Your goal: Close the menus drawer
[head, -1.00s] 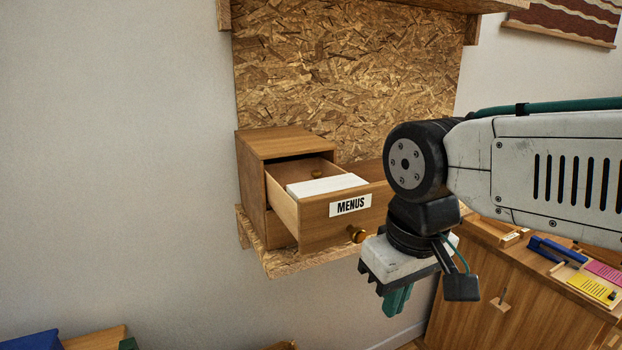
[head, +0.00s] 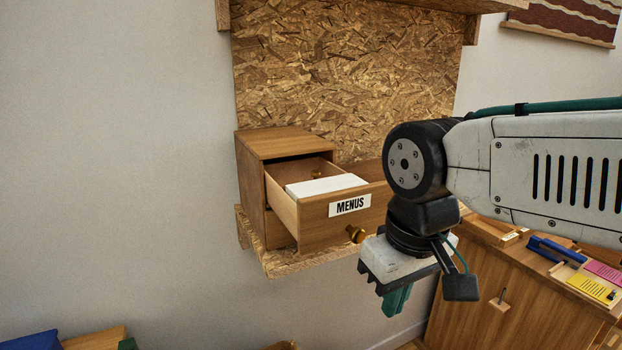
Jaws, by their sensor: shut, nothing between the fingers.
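The menus drawer (head: 325,222) is pulled well out of a small wooden cabinet (head: 290,141) on the shelf. A stack of white paper (head: 327,186) lies inside the drawer. My gripper (head: 396,300) points down in front of the drawer, to the right of the knob and lower than it. Its green fingers are shut and empty. My arm hides the right end of the drawer front. I cannot tell whether the gripper touches the drawer.
The cabinet stands on an OSB shelf (head: 290,266) against an OSB back panel (head: 345,75). A wooden cupboard (head: 470,290) with a blue object and coloured cards is at lower right. A blue item (head: 30,340) is at lower left. The space left of the drawer is clear.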

